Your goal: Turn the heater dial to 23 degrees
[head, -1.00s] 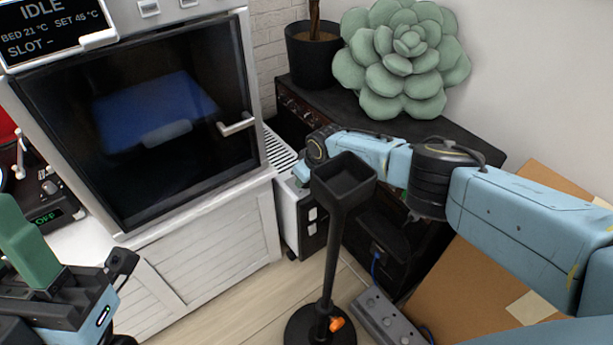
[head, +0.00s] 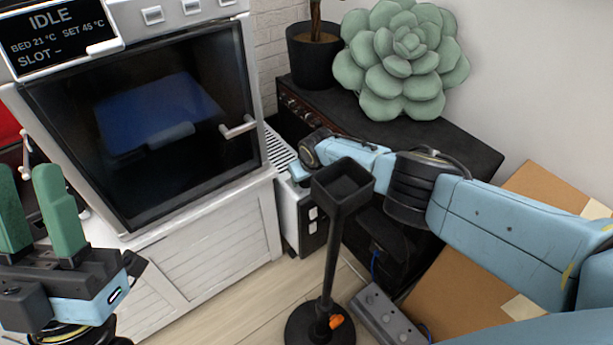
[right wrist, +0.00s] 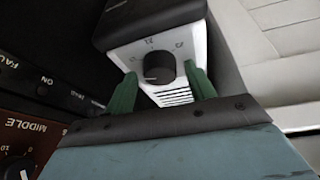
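The heater (head: 301,215) is a white and black unit on the floor between the white cabinet and the black amplifier cabinet. In the right wrist view its dark round dial (right wrist: 160,68) sits on the white panel. My right gripper (right wrist: 163,88) is open, its green fingers on either side of the dial; I cannot tell whether they touch it. In the head view the right gripper's fingers are hidden behind my arm. The dial's reading is too small to tell. My left gripper (head: 36,208) is open and empty at the lower left.
A black stand with a square tray top (head: 342,184) rises in front of my right arm. A printer with a dark glass door (head: 150,130) stands at left. A power strip (head: 388,318) and cardboard box (head: 455,300) lie at lower right. A green succulent cushion (head: 402,60) sits on the black cabinet.

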